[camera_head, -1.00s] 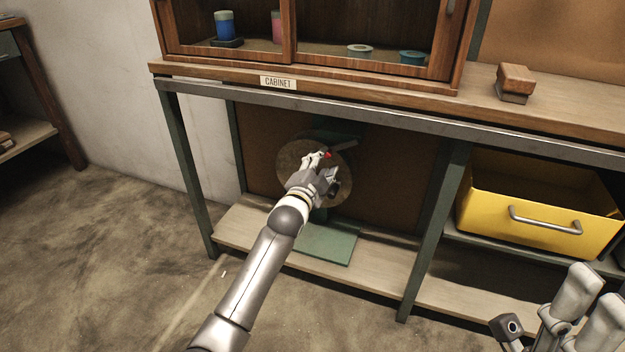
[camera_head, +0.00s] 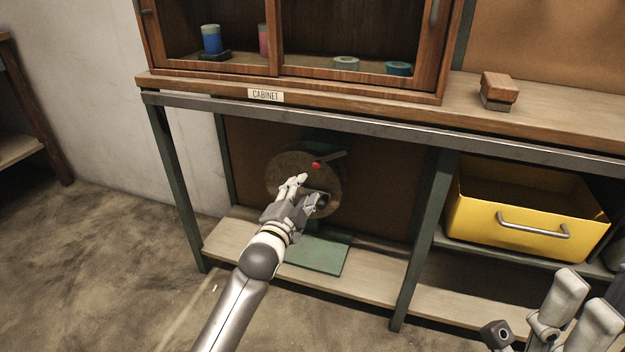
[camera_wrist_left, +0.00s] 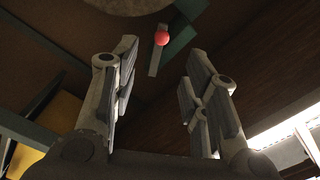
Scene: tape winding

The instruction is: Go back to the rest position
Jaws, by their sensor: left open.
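My left gripper (camera_head: 307,190) is in front of the round tape winder (camera_head: 275,170) under the bench.
A cabinet (camera_head: 265,95) with glass doors stands on the bench, holding several tape rolls. A brown block (camera_head: 498,88) sits on the bench top. A yellow drawer bin (camera_head: 480,215) with a metal handle is right of the bench leg (camera_head: 420,240). The floor at left is clear.

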